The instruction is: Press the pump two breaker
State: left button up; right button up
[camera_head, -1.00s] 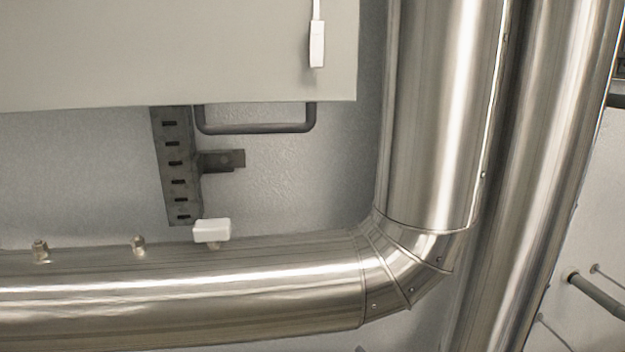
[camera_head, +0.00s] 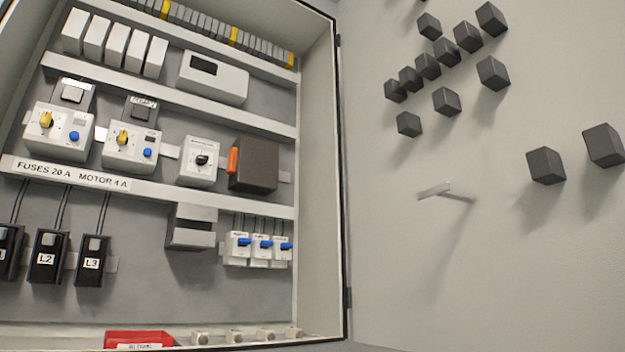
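The view looks into an open electrical cabinet. Three small white breakers with blue levers stand side by side at its lower right: left (camera_head: 237,247), middle (camera_head: 261,249) and right (camera_head: 282,250). Their small labels are too blurred to read. Two larger white motor switches, left (camera_head: 58,132) and right (camera_head: 131,146), each have a yellow knob and a blue button. A label above the right one seems to begin with "PUMP", but its number is unclear. Which device is the pump two breaker I cannot tell for certain. Neither gripper is in view.
The cabinet door (camera_head: 400,270) stands open at the right, with several dark blocks and a small pale bar on its inner face. A dark box with an orange handle (camera_head: 252,165) sits above the small breakers. A red tray (camera_head: 138,338) is at the bottom.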

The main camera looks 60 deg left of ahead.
aim_at(264, 244)
jog(key=u, duration=2.9)
